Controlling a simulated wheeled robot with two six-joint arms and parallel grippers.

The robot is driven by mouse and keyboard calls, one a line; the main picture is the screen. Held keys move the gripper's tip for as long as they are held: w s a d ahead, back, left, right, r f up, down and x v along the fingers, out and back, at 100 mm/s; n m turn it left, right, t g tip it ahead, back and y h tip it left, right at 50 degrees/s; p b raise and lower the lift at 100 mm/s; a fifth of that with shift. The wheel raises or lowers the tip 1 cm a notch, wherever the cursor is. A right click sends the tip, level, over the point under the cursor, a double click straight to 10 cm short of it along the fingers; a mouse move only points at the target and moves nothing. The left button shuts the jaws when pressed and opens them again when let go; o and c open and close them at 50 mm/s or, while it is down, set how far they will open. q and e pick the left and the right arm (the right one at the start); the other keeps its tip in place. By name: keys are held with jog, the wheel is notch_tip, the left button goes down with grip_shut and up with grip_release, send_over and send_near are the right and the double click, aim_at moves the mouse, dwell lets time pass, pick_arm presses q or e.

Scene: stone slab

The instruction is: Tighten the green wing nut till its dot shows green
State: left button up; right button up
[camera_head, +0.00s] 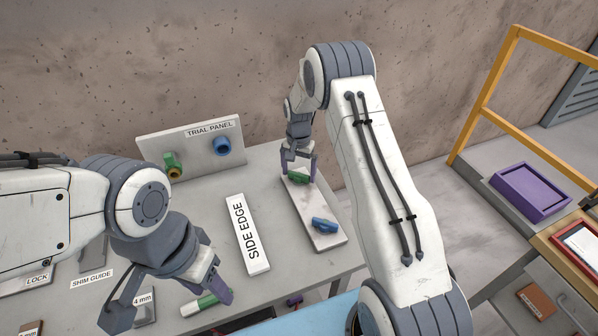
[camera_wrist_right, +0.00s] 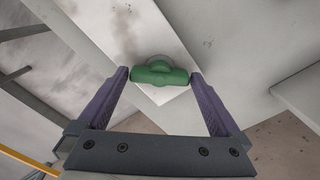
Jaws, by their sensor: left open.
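The green wing nut (camera_head: 298,177) sits at the far end of a white slab (camera_head: 308,202) on the table. In the right wrist view, the nut (camera_wrist_right: 160,73) lies lengthwise between my right gripper's purple fingers (camera_wrist_right: 160,73), one at each end, with no clear gap. My right gripper (camera_head: 299,170) comes down over it from above in the head view. A blue wing nut (camera_head: 324,225) is at the slab's near end. No coloured dot can be made out. My left gripper (camera_head: 170,300) is open and empty, low over the table's front left.
A trial panel (camera_head: 190,135) with a green and a blue knob stands at the back. A SIDE EDGE plate (camera_head: 248,234) lies left of the slab. A purple tray (camera_head: 530,191) is at right.

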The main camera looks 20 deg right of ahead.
aim_at(299, 174)
notch_tip(299, 174, up, 10)
jog(key=b, duration=0.2)
jog(key=shift+r, duration=0.25)
dwell(0.4)
